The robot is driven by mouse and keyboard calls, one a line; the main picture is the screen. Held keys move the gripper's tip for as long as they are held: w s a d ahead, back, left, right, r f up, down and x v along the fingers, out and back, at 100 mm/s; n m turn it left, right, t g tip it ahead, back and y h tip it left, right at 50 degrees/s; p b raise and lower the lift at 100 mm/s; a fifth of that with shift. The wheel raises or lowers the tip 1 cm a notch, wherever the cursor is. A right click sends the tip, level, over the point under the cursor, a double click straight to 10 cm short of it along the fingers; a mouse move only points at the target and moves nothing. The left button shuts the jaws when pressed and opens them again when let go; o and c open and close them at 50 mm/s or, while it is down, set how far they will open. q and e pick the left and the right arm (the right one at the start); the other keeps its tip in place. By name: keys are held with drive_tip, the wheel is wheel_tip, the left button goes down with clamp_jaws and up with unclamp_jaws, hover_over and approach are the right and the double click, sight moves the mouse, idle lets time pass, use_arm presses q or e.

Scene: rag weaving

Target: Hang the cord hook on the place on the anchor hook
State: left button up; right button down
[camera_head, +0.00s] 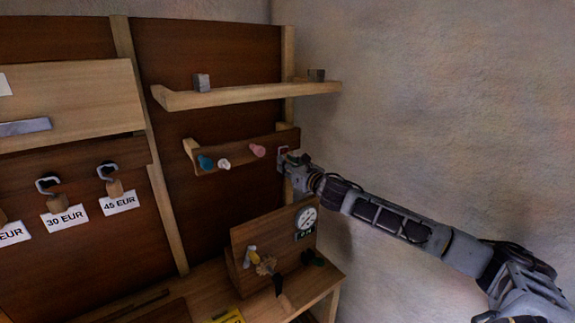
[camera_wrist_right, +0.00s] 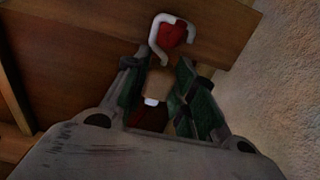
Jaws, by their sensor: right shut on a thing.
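My right gripper (camera_head: 292,160) is at the right end of the wooden peg rail, close to the rail. In the right wrist view its green-padded fingers (camera_wrist_right: 163,97) are closed around a brown block, the body of the cord hook (camera_wrist_right: 158,82). A pale bent hook (camera_wrist_right: 158,32) rises above the block and curves around a red patch (camera_wrist_right: 174,34) on the wood. I cannot tell whether hook and patch touch. The anchor hook is not clearly distinguishable. My left gripper is out of view.
A shelf (camera_head: 245,94) is above. A wooden stand with a dial (camera_head: 305,220) is below. The plaster wall (camera_head: 430,90) is on the right.

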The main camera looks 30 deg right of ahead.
drive_tip(key=shift+f, duration=0.4)
idle(0.6)
drive_tip(key=c, duration=1.1)
unclamp_jaws()
drive_tip(key=shift+s, duration=0.3)
drive_tip(key=shift+s+d, duration=0.15)
drive_tip(key=shift+s, duration=1.05)
drive_tip(key=shift+s+d, duration=0.1)
drive_tip(key=shift+s, duration=1.1)
drive_tip(key=shift+s, duration=0.3)
drive_tip(key=shift+s, duration=1)
drive_tip(key=shift+s, duration=0.35)
